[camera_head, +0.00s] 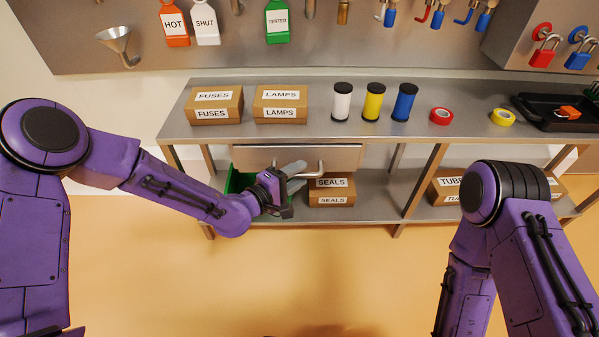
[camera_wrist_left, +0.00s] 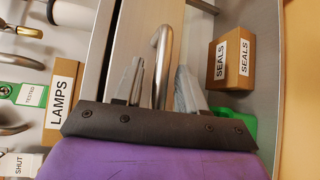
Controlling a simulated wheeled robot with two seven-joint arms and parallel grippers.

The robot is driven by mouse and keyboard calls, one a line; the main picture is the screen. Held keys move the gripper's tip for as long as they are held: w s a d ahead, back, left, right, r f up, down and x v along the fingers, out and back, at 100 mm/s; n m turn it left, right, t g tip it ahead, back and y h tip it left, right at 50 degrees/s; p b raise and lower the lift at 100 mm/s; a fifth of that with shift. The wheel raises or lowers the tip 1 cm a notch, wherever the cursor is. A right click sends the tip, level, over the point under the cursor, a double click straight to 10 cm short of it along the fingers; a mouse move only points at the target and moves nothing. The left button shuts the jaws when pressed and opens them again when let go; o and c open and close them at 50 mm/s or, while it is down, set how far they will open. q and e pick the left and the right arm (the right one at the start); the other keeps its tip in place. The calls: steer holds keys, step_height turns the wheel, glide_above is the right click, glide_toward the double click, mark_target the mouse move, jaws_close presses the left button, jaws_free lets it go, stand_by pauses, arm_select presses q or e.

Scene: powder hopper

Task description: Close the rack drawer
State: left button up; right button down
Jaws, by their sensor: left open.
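The rack drawer (camera_head: 340,158) sits under the rack's top at its left half, with a plain metal front and a bar handle (camera_head: 322,168). How far its front stands out I cannot tell. My left gripper (camera_head: 299,175) is open in front of the drawer and hides part of the handle. In the left wrist view the curved handle (camera_wrist_left: 158,50) comes down between the two open fingers of the left gripper (camera_wrist_left: 158,80), beside the drawer front (camera_wrist_left: 135,40). Contact is not clear. My right arm shows at the right, but its gripper does not.
The rack top (camera_head: 290,131) bears boxes, spools, tape rolls and a black tray (camera_head: 530,112). Below, a seals box (camera_head: 332,192) stands close right of my left gripper, and a green bin (camera_head: 234,180) is partly hidden behind it. The floor in front is clear.

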arm_select(q)
steer(key=p+v, duration=0.2)
steer(key=v, duration=0.7)
steer(key=shift+s+a+p, duration=0.15)
steer(key=shift+s+p, duration=0.1)
steer(key=shift+p, duration=0.1)
steer(key=shift+r, duration=0.1)
steer(key=s+a+f+m+g+y, duration=0.1)
steer(key=s+a+f+g+y, duration=0.1)
steer(key=s+a+f+y, duration=0.45)
steer(key=s+a+f+m+g+y, duration=0.1)
steer(key=s+a+f+g+y, duration=0.2)
steer(key=f, duration=0.6)
steer(key=s+a+f+m+g+y, duration=0.1)
steer(key=s+a+f+g+y, duration=0.15)
steer(key=s+a, duration=0.4)
steer(key=s+a+f+m+g+y, duration=0.1)
steer(key=s+a+f+y, duration=0.15)
steer(key=s, duration=0.75)
step_height(320, 180, up, 32)
steer(key=s+a+p, duration=0.1)
steer(key=p, duration=3.3)
steer(key=shift+s+r+m+g, duration=0.2)
steer(key=shift+s+m+g, duration=0.05)
steer(key=shift+m+g, duration=0.1)
